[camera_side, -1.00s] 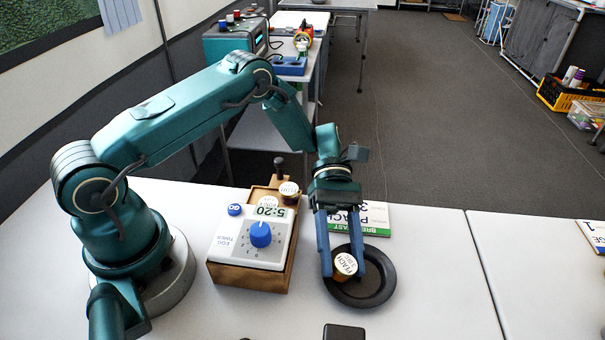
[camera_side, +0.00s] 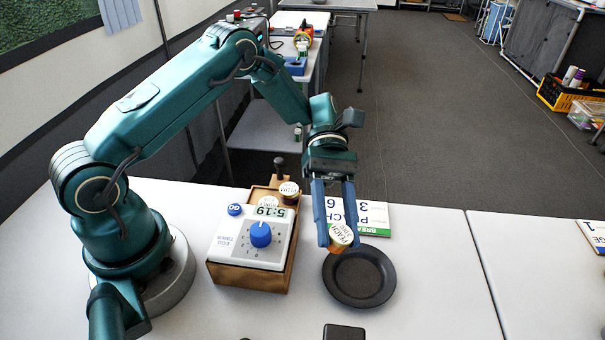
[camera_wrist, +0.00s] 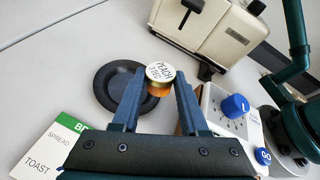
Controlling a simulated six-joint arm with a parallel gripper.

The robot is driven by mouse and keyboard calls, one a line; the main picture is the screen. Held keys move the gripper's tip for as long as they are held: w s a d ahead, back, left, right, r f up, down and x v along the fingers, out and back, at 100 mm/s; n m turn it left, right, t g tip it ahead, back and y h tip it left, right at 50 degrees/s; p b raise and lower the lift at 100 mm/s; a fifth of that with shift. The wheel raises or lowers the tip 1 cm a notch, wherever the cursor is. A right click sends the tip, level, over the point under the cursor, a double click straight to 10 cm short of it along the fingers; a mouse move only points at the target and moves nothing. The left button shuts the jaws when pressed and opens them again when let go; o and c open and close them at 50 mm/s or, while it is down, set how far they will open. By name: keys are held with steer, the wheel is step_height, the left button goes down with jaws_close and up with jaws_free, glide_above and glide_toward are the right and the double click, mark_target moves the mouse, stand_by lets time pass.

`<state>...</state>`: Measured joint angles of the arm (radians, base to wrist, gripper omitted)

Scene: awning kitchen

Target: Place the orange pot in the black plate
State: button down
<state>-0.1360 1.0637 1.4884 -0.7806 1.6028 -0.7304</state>
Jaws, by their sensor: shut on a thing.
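The orange pot, with a white lid marked PEACH, is held between the fingertips of my gripper (camera_side: 338,240). The pot (camera_side: 341,236) is slightly tilted in the side view and looks raised off the table. The black plate (camera_side: 385,291) is round and empty on the white table. In the side view the pot is at the plate's back-left edge. In the wrist view the pot (camera_wrist: 160,79) overlaps the right edge of the plate (camera_wrist: 105,82). My fingers hide part of the pot's sides.
A white timer with a blue dial (camera_side: 262,234) sits on a wooden base to the left. Other lidded pots (camera_side: 289,189) stand behind it. A printed card (camera_side: 374,218) lies behind the plate. A cream toaster (camera_wrist: 210,28) shows in the wrist view. Table right of the plate is clear.

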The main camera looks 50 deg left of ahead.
steer(key=a+r, duration=0.5)
steer(key=a, duration=0.4)
steer(key=m+h, duration=0.2)
glide_above(356, 268)
steer(key=shift+t, duration=0.4)
step_height(356, 268, down, 6)
steer(key=shift+s+a+f, duration=0.1)
steer(key=shift+f, duration=2.05)
steer(key=shift+f, duration=0.1)
steer(key=shift+c, duration=2.2)
jaws_free()
